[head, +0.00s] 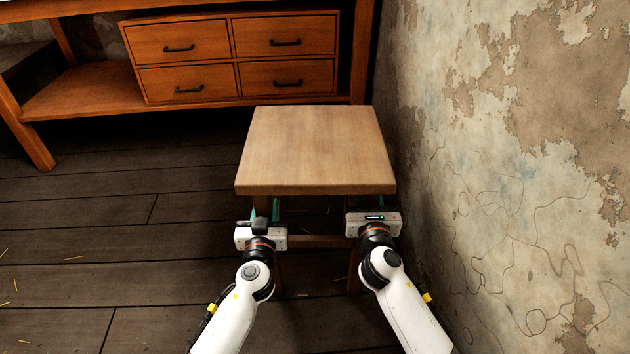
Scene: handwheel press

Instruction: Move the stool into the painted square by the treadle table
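The stool (316,150) has a square light wood seat and stands upright on the plank floor. Its front legs and a low crossbar (325,241) show below the seat. My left gripper (265,208) is under the seat's front left edge, its teal fingers apart with a leg between them; I cannot tell whether they press on it. My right gripper (366,203) is under the front right edge; its fingers are mostly hidden and its grip cannot be seen. No painted square shows, and I cannot tell whether the treadle table is in view.
A wooden bench with a drawer unit (235,55) and low shelf (85,93) stands close behind the stool. A peeling plaster wall (500,150) runs close along the right. The dark plank floor (110,215) is open to the left, with scattered straw bits.

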